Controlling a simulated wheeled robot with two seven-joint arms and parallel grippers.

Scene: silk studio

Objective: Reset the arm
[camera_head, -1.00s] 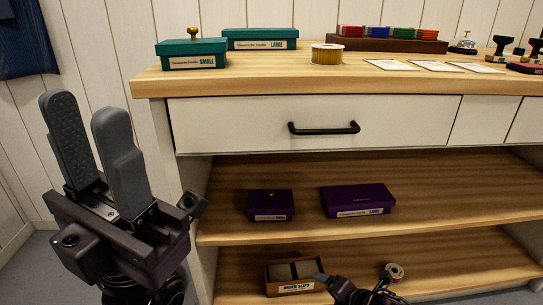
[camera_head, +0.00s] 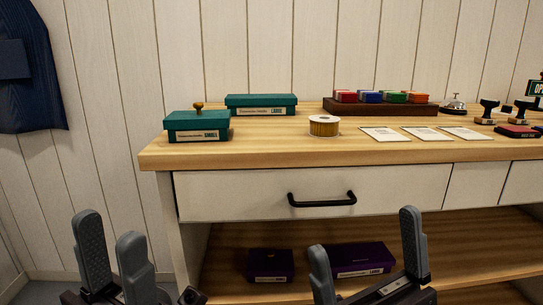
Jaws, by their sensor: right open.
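My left gripper (camera_head: 112,250) is at the bottom left, in front of the cabinet's left side. Its two grey fingers point up with a narrow gap between them and nothing in it. My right gripper (camera_head: 366,262) is at the bottom centre right, in front of the shelf. Its fingers are wide apart and empty, and it partly covers the large purple box (camera_head: 362,260) behind it. Neither gripper touches an object that I can see.
The wooden counter (camera_head: 250,150) holds a small teal box (camera_head: 197,128), a large teal box (camera_head: 261,104), a gold ribbon spool (camera_head: 323,126), cards (camera_head: 386,135), a colour-block rack (camera_head: 381,107), a bell (camera_head: 453,105) and stamps. Below are a drawer (camera_head: 310,192) and a small purple box (camera_head: 270,265).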

